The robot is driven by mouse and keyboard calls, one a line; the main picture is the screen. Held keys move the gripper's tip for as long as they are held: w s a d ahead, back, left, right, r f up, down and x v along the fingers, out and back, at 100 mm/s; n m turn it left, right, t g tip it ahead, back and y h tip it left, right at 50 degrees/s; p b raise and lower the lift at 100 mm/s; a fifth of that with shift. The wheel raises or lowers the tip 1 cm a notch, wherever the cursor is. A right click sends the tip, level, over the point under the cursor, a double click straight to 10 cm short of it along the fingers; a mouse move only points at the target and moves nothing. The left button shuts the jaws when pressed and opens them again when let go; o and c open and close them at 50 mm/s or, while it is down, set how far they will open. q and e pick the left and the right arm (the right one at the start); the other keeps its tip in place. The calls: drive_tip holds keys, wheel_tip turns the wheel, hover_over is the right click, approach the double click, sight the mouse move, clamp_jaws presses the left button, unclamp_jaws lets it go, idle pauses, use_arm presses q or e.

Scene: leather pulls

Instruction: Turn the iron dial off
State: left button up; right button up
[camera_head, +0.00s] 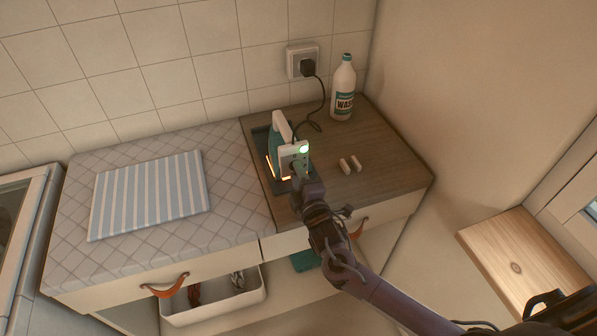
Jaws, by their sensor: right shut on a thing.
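The iron (280,133), teal and white, stands on a dark rest on the brown wooden part of the counter. A green light glows on the panel facing me, and an orange glow shows low on its left side. My right gripper (301,172) reaches up from the lower right to the lower part of that panel. It is shut on the iron dial, which its fingers mostly hide, so I cannot read the dial's setting. My left gripper is not in view.
The iron's black cord runs to a wall socket (302,62). A white wash bottle (343,88) stands at the back right. Two small pale pieces (349,165) lie right of the iron. A striped cloth (150,195) lies on the quilted left part.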

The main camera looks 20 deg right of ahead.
drive_tip(key=shift+n+p, duration=0.3)
drive_tip(key=shift+n, duration=0.8)
drive_tip(key=o, duration=1)
drive_tip(key=shift+c, duration=0.2)
drive_tip(key=shift+f, duration=0.1)
drive_tip(key=shift+s+f, duration=0.1)
drive_tip(key=shift+s, duration=0.3)
drive_tip(key=s+b, duration=0.1)
drive_tip(key=s, duration=0.6)
